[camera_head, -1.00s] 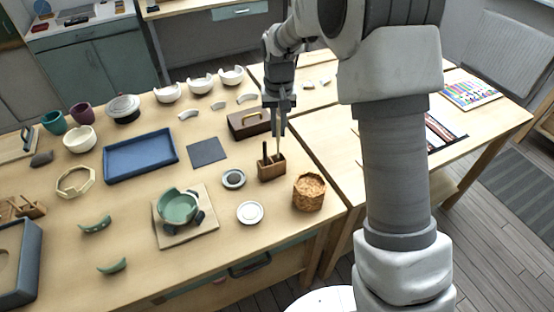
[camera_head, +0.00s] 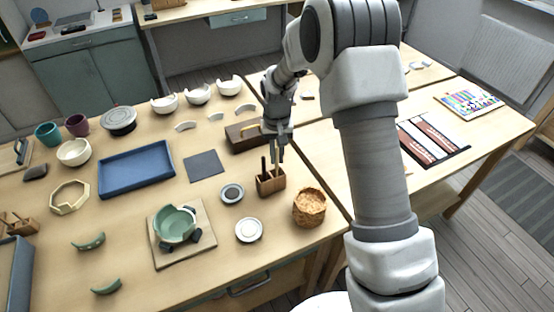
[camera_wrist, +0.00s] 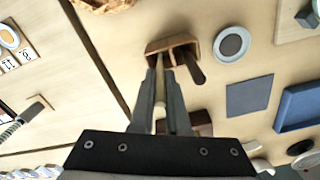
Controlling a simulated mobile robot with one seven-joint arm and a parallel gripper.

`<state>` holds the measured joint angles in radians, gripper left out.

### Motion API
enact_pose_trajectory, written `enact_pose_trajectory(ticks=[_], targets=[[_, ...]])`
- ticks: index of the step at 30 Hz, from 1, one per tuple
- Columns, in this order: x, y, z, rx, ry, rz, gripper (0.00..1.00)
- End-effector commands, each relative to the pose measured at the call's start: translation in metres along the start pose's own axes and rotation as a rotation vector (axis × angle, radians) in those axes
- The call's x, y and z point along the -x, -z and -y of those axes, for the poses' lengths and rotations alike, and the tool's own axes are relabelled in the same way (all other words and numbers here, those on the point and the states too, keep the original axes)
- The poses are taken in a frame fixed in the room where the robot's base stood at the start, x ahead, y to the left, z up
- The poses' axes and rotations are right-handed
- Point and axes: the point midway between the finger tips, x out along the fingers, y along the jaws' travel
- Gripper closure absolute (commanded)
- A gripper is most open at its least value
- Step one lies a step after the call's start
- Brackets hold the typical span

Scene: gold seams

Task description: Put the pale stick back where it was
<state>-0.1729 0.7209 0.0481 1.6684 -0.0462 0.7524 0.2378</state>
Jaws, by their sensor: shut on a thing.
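My gripper (camera_head: 279,146) is shut on the pale stick (camera_wrist: 160,90), which shows between its two fingers in the wrist view. The stick points down, close to upright, over the right part of a small wooden holder (camera_head: 270,182). I cannot tell whether its lower end is inside the holder or just above it. The holder also shows in the wrist view (camera_wrist: 168,43), just beyond the fingertips. A dark stick (camera_head: 263,165) stands in the holder's left part, beside the gripper.
A woven basket (camera_head: 309,208) stands right of the holder. A small round dish (camera_head: 232,194) lies to its left. A wooden box with a brass handle (camera_head: 240,136) is close behind, left of my gripper. A dark square mat (camera_head: 203,166) and blue tray (camera_head: 137,169) lie farther left.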

Motion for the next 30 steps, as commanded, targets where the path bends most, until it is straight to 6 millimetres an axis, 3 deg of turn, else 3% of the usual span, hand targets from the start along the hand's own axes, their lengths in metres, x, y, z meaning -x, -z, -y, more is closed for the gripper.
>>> enact_pose_trajectory(ticks=[3,14,15,19,30], targets=[[-0.016,-0.001,0.0,0.0,-0.001,0.003,1.0],[-0.022,0.0,0.0,0.0,0.0,0.0,1.0],[-0.02,0.0,0.0,0.0,0.0,0.0,0.81],[-0.02,0.0,0.0,0.0,0.0,0.0,0.58],[-0.016,0.0,0.0,0.0,0.0,0.0,0.57]])
